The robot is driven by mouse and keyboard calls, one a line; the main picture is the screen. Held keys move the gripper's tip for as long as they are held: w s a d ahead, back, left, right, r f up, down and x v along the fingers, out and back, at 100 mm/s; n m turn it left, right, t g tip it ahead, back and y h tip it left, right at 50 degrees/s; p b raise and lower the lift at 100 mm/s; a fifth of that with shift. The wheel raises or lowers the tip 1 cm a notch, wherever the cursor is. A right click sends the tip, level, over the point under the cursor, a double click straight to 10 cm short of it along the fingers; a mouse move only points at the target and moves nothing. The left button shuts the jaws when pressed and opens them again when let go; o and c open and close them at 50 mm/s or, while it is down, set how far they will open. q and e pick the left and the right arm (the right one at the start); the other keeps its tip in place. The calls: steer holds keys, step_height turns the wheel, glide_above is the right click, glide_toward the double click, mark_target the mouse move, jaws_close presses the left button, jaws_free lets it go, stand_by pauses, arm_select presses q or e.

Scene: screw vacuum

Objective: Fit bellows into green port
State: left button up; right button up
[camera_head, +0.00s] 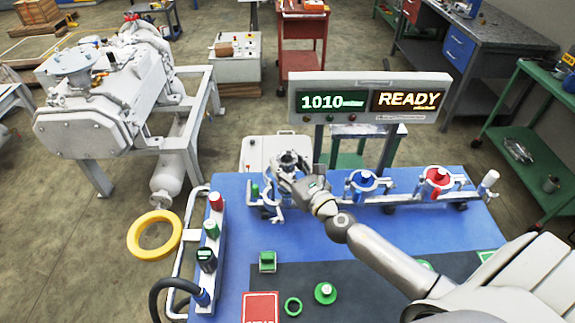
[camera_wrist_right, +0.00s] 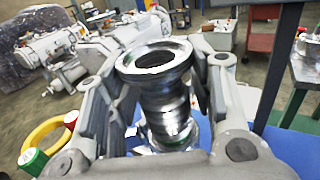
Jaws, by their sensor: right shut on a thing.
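The bellows (camera_wrist_right: 162,95) is a shiny metal ribbed cylinder with a wide flange on top. It stands roughly upright between the fingers of my right gripper (camera_wrist_right: 160,105), which is shut on it. In the head view, the bellows (camera_head: 287,160) and my right gripper (camera_head: 291,180) are over the left end of the row of ports. A fitting with a small green part (camera_head: 255,191) shows there, probably the green port; my gripper partly covers it. I cannot tell whether the bellows touches it. My left gripper is not in view.
A blue port (camera_head: 362,184) and a red port (camera_head: 437,181) stand along the table's (camera_head: 330,225) back edge. Behind is a display (camera_head: 370,100) reading 1010 and READY. A handle rack (camera_head: 205,235) stands left.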

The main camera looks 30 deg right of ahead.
steer(key=shift+f+b, duration=0.55)
steer(key=o, duration=1.2)
steer(key=shift+r+p, duration=0.5)
steer(key=shift+p, duration=0.1)
steer(key=shift+s+r, duration=0.1)
steer(key=shift+s, duration=0.1)
steer(key=s+b, duration=0.1)
steer(key=s, duration=0.3)
steer(key=s+b, duration=0.1)
steer(key=s, duration=0.2)
steer(key=s+b, duration=0.2)
steer(key=s, duration=0.2)
steer(key=shift+s+d, duration=0.35)
steer(key=shift+d, duration=0.05)
